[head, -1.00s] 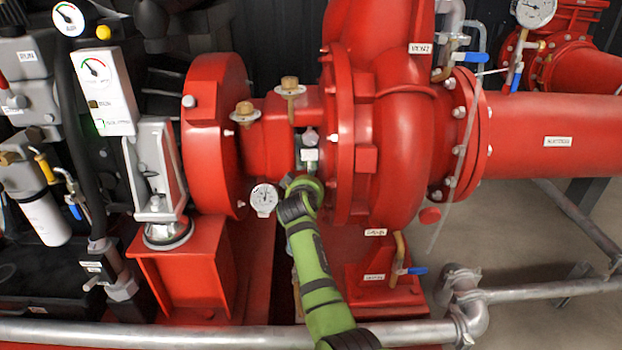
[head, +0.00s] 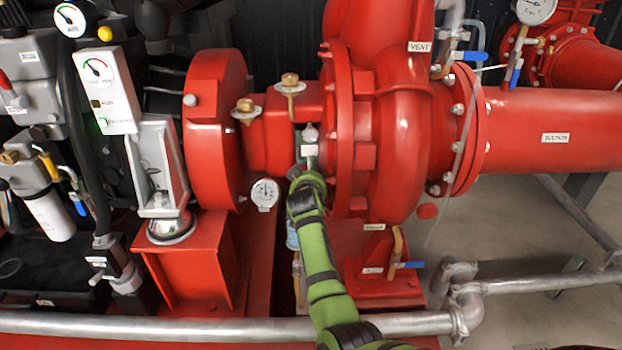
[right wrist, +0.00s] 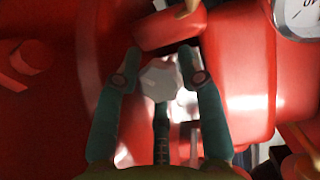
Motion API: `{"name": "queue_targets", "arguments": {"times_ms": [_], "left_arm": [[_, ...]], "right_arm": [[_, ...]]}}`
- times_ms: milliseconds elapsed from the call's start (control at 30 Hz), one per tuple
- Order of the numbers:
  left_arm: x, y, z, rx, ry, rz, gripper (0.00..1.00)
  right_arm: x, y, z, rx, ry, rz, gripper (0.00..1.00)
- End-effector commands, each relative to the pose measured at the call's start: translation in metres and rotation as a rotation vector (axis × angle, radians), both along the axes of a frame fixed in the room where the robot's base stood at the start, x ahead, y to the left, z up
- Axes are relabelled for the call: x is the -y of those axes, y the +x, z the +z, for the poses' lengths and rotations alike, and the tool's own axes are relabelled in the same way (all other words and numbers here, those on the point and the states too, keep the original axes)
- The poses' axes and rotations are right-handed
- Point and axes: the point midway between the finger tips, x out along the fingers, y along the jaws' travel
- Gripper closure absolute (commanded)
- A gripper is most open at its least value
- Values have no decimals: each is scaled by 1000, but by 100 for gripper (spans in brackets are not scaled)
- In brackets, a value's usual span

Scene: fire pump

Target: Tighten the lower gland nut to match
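A pale grey faceted nut (right wrist: 160,77) sits between the fingertips of my right gripper (right wrist: 161,62) in the right wrist view. The fingers stand apart on either side of it, and blur hides whether they touch it. In the head view my right gripper (head: 306,180) is on the green arm, just below the small pale fitting (head: 309,150) between the red bearing housing and the pump casing. A grey piece (head: 310,133) shows above that fitting. The arm and gripper partly hide what lies below. My left gripper is not in view.
The red pump casing (head: 400,140) rises close to the right of my gripper. A round gauge (head: 265,193) is close to the left. A grey pipe (head: 230,327) runs across the front. A blue-handled valve (head: 409,265) stands lower right.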

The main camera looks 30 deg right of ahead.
Motion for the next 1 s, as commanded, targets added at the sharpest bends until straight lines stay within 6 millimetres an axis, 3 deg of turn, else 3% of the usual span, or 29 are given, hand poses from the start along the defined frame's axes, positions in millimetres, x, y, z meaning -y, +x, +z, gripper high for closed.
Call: {"name": "queue_targets", "arguments": {"times_ms": [533,1000], "left_arm": [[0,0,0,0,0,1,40],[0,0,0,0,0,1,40]], "right_arm": [[-4,-6,3,1,-2,1,40],[-32,-52,25,2,0,3,40]]}}
